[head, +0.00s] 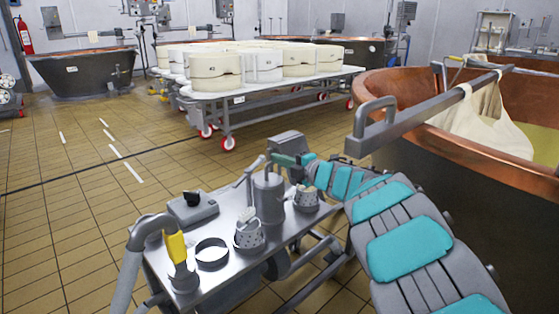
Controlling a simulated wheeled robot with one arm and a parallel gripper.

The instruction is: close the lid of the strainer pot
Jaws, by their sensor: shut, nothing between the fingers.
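A tall grey metal pot (268,198) stands upright at the back of a small steel cart top. A slim grey piece (249,171) slants beside its upper left; I cannot tell whether this is a lid or a handle. Two perforated strainer cups stand near it, one in front (249,236) and one to the right (306,199), each with a pale piece sticking up. Which one is the strainer pot, and its lid's position, are unclear. My gripper (276,162) is shut and empty, just above and behind the tall pot; its fingertips are small and partly hidden.
A large copper vat (400,95) stands close on the right. Tiled floor (75,230) is clear to the left.

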